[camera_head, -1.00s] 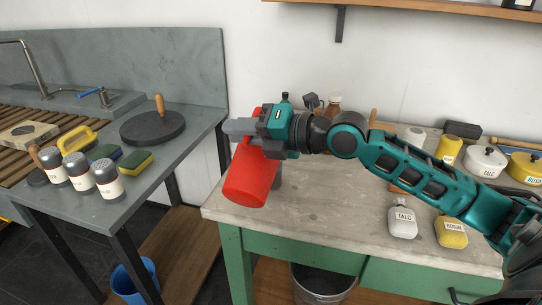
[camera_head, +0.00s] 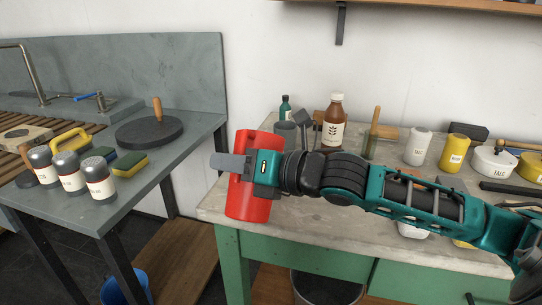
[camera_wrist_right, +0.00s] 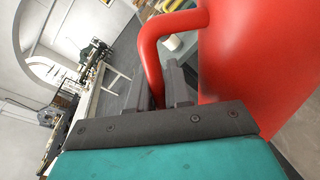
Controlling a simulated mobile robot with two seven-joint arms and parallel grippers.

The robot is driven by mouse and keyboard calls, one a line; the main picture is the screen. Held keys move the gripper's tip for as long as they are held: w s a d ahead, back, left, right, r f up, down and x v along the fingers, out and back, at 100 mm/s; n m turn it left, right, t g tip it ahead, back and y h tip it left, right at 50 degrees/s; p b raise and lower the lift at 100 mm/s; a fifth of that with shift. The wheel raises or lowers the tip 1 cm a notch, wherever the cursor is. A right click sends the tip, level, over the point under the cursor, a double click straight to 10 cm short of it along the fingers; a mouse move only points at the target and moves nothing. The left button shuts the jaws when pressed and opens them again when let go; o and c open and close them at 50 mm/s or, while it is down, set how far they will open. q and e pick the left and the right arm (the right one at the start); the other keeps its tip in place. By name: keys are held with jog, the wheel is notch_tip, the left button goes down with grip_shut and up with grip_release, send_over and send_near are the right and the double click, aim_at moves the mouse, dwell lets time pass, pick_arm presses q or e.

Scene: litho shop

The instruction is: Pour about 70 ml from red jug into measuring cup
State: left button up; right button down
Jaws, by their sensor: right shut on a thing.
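The red jug (camera_head: 246,208) is at the left end of the worktable, close to upright with a slight lean. My right gripper (camera_head: 230,163) crosses in front of it and is shut on its handle. In the right wrist view the handle (camera_wrist_right: 150,55) passes between the fingers (camera_wrist_right: 175,88), beside the jug's red wall (camera_wrist_right: 255,60). The jug's contents do not show. I cannot make out the measuring cup; the jug and my arm hide part of the table. My left gripper is not in view.
A grey cylinder (camera_head: 285,134), a green bottle (camera_head: 285,107) and a brown bottle (camera_head: 333,122) stand behind my right arm. White and yellow containers (camera_head: 453,153) stand to the right. A separate sink counter (camera_head: 190,135) is at the left, across a gap.

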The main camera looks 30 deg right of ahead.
jog(key=s+a+f+n+t+b, duration=0.1)
jog(key=s+a+f+n+b, duration=0.3)
jog(key=f+n+b, duration=0.1)
jog(key=shift+a+n+t+b, duration=0.4)
jog(key=shift+n+b, duration=0.2)
jog(key=shift+n, duration=0.5)
